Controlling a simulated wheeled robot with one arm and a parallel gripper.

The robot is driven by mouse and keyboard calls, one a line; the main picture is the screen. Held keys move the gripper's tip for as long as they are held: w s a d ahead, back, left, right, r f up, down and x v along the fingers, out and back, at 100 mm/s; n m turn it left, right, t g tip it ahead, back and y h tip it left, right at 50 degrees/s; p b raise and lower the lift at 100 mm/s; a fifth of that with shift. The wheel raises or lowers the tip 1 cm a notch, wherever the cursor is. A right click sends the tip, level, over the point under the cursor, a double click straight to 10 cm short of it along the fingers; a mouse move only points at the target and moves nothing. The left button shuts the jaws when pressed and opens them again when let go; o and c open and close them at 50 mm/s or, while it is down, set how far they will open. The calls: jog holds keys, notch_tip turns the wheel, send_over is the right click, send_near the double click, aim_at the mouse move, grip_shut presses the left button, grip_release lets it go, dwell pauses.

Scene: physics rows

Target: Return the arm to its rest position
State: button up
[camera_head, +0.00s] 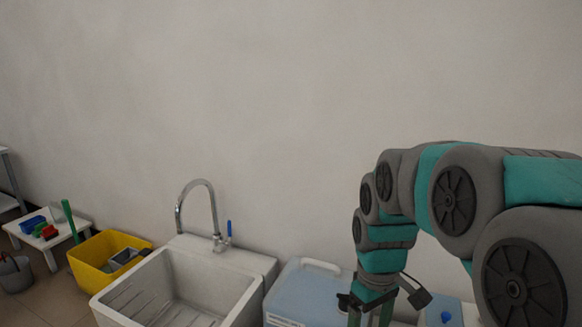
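My arm, grey and teal, reaches in from the right edge and bends down in front of the wall. My gripper (370,318) points down at the bottom edge of the view, in front of a pale blue box (307,290) with a white handle. The upper parts of its two fingers show, with a gap between them. The fingertips are cut off by the frame, so I cannot see whether anything is between them.
A white sink (245,268) with a curved metal tap (181,207) stands left of the gripper. Further left are a yellow crate (87,272), a low white table (62,236) with coloured blocks, and a grey bucket (14,277). The wall above is bare.

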jog(key=s+f+m, duration=0.2)
jog(key=s+m, duration=0.4)
jog(key=s, duration=1.4)
jog(key=shift+s+d+f+g+p, duration=0.2)
jog(key=shift+s+d+g+p, duration=0.15)
jog(key=shift+g+p, duration=0.05)
